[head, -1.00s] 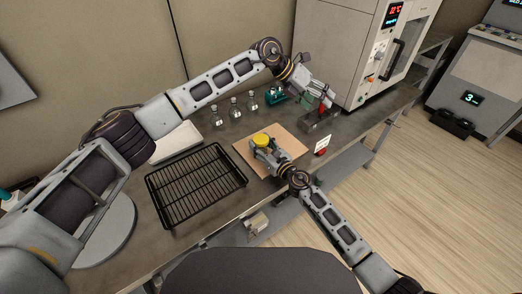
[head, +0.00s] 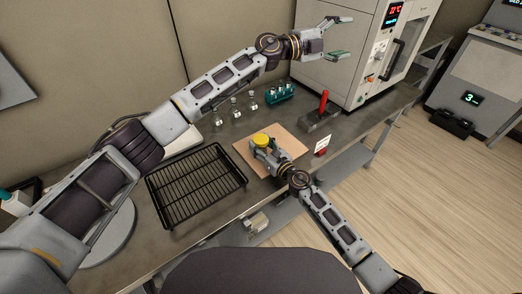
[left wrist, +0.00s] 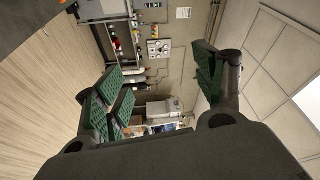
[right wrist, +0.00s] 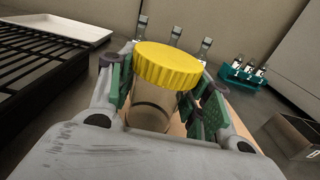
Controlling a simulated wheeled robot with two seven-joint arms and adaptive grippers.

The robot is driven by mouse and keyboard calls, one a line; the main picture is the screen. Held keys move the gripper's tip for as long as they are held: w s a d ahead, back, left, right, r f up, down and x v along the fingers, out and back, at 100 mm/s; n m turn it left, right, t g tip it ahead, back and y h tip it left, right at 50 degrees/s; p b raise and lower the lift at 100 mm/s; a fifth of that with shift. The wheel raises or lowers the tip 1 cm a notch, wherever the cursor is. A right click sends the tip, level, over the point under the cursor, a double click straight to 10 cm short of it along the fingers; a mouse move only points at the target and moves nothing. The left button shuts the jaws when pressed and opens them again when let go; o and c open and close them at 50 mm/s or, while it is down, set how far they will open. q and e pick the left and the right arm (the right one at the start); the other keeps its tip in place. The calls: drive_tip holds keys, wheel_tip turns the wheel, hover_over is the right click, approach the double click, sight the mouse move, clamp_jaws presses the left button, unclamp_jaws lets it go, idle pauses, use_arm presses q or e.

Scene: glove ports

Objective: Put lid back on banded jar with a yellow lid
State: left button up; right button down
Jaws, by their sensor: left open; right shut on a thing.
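The banded jar (right wrist: 152,108) is clear with a dark band and stands on the tan board. Its yellow lid (right wrist: 168,64) sits on top of the jar mouth; the lid also shows in the head view (head: 261,140). I cannot tell whether it is screwed tight. My right gripper (head: 262,149) is shut around the jar's sides below the lid; its green pads show in the right wrist view. My left gripper (head: 346,38) is open and empty, raised in front of the white oven, well away from the jar.
The tan board (head: 287,134) lies under the jar. A black wire rack (head: 196,186) is to its left. Several flasks (head: 235,111) and a teal vial rack (head: 280,93) stand behind. A grey block (head: 318,120) with a red handle (head: 323,101) and a small sign (head: 322,143) are to the right.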

use_arm(q)
drive_tip(key=w+a+r+n+t+y, duration=0.5)
drive_tip(key=w+a+n+t, duration=0.45)
drive_tip(key=n, duration=1.05)
drive_tip(key=w+a+f+n+y, duration=0.5)
drive_tip(key=a+f+n+y, duration=0.4)
drive_tip(key=n, duration=0.8)
drive_tip(key=s+a+f+n+g+y, duration=0.2)
drive_tip(key=s+f+n+g, duration=0.1)
drive_tip(key=f+n, duration=0.35)
drive_tip(key=s+a+f+n+g+y, duration=0.25)
drive_tip(key=f+n+g, duration=0.2)
drive_tip(key=f, duration=0.25)
drive_tip(key=s+f+n+g, duration=0.2)
drive_tip(key=s, duration=0.3)
drive_tip(key=s+f+n+g, duration=0.2)
drive_tip(key=s+g, duration=0.1)
drive_tip(key=s, duration=0.2)
drive_tip(key=s+f+n+g+h, duration=0.1)
drive_tip(key=s+f+n+g, duration=0.1)
drive_tip(key=s+f+g, duration=0.1)
drive_tip(key=shift+s+d, duration=0.25)
drive_tip(key=shift+s, duration=0.65)
drive_tip(key=shift+s+f+n, duration=0.1)
drive_tip(key=shift+s+n, duration=0.2)
drive_tip(key=shift+s, duration=0.2)
